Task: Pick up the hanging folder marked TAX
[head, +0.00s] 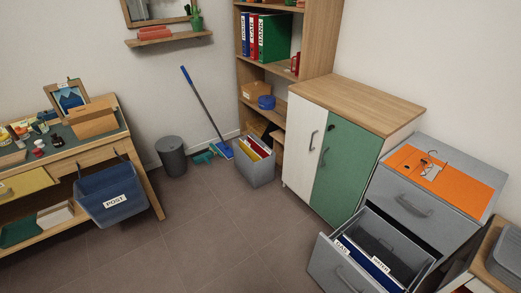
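The grey filing cabinet's lower drawer (328,262) is pulled open at the lower right. Hanging folders stand in its front part. A blue folder (362,262) carries white labels near its top edge. The left label (343,246) bears a short word that may be TAX, but it is too small to read surely. The right label (381,264) bears a longer word that I cannot read. The rear of the drawer looks dark and empty. Neither of my grippers is in view.
The upper drawer (405,201) is shut, with an orange mat (436,172) on top. A white and green cupboard (347,158) stands behind. A grey crate of folders (254,173), a bin (171,158) and a broom (205,108) are farther back. The floor (215,240) in the middle is clear.

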